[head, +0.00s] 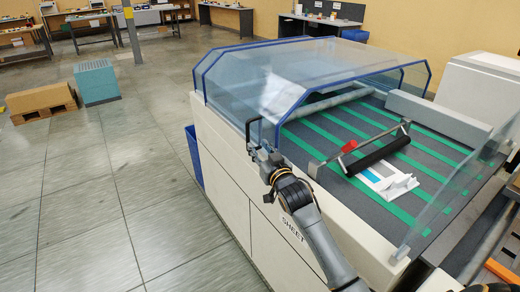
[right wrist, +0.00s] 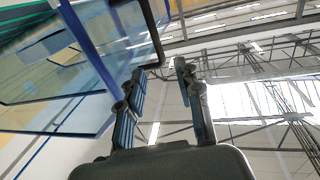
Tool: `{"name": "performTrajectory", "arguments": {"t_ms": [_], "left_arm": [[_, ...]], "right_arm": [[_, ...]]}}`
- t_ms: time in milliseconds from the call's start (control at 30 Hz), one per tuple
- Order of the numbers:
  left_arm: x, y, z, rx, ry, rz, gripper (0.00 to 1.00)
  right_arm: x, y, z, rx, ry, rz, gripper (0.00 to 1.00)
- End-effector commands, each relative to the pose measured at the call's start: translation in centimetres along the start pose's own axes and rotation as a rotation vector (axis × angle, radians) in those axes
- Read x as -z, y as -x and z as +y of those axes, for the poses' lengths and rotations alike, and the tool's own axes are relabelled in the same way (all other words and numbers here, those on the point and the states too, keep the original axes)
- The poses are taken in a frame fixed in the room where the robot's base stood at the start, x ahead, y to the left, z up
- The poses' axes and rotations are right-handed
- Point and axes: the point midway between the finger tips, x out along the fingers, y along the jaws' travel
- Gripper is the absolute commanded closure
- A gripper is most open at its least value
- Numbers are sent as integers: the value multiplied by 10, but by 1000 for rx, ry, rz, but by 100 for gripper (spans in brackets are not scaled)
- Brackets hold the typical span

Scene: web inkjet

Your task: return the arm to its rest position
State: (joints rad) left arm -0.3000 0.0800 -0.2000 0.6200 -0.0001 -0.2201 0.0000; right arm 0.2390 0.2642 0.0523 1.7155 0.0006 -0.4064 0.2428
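My right arm reaches in from the bottom of the head view, with my right gripper (head: 262,146) at the near left corner of the machine's clear blue-edged cover (head: 285,85). The gripper is close to a dark bent handle (head: 249,128) on the cover. In the right wrist view the two fingers of the right gripper (right wrist: 160,72) stand apart with a gap between them. The dark handle (right wrist: 154,30) shows just beyond the fingertips; I cannot tell whether they touch it. My left gripper is not in view.
The machine's white side panel (head: 245,195) is right beside my arm. On its green-striped bed lie a black roller (head: 378,155) with a red grip and a white part (head: 395,186). A blue bin (head: 194,155) stands at its left.

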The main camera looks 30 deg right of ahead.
Motion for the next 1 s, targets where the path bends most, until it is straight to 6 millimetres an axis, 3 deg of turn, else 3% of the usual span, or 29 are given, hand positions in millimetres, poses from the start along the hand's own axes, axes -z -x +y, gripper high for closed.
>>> {"name": "performTrajectory", "arguments": {"t_ms": [400, 467, 533, 667, 767, 867, 1000], "left_arm": [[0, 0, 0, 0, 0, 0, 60], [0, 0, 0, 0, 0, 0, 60], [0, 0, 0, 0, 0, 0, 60], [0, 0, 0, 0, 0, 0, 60], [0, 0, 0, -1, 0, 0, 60], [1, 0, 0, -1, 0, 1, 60], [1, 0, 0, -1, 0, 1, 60]], "right_arm": [[-1, 0, 0, 0, 0, -2, 66], [-9, 0, -1, 1, 1, -15, 66], [-30, 0, -2, 3, 5, -50, 66], [-105, 9, -7, 9, 21, -177, 66], [-180, 28, -13, 19, 40, -303, 66], [-251, 55, -18, 32, 61, -427, 66], [-346, 108, -25, 53, 90, -597, 66]]}}
